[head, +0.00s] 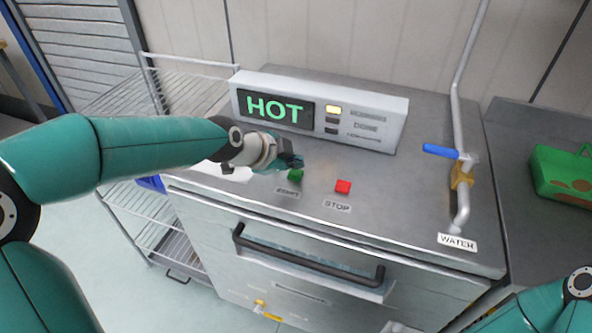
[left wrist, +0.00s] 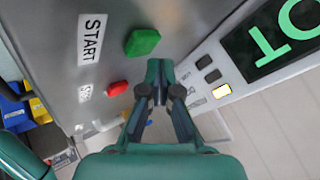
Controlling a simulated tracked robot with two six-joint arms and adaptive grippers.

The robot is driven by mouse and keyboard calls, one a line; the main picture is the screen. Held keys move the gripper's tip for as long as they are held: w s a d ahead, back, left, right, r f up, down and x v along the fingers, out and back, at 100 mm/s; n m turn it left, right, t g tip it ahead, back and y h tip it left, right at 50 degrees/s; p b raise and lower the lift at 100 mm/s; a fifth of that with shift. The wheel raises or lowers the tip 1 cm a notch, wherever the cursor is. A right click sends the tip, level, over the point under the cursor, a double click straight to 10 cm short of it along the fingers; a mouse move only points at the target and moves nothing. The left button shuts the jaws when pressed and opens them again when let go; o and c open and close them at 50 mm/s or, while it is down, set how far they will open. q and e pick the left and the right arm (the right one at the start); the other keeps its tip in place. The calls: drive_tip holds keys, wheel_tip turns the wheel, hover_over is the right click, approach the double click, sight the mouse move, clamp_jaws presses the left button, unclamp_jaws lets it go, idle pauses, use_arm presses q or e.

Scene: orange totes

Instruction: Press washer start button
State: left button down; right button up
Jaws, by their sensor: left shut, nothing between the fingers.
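The washer (head: 400,190) is a grey metal machine with a flat top. The green start button (head: 295,175) sits on its top, above the START label (head: 287,192), partly covered by my gripper. In the left wrist view the green button (left wrist: 142,42) shows clear, beside the fingertips. The red stop button (head: 343,187) is to its right; it also shows in the left wrist view (left wrist: 117,88). My left gripper (head: 292,161) is shut and empty, close to the green button in the head view. Whether it touches the button I cannot tell. My right gripper is not in view.
A display box (head: 390,120) reading HOT stands at the back of the top. A pipe with a blue-handled valve (head: 440,151) rises at the right. A dark door handle (head: 300,258) crosses the front. A wire rack (head: 180,90) stands left, a green case (head: 562,175) right.

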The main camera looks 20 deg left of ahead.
sight(294, 174)
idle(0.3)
use_arm(q)
drive_tip(key=shift+r+p, duration=1.55)
drive_tip(key=shift+r, duration=1)
drive_tip(key=shift+f, duration=0.1)
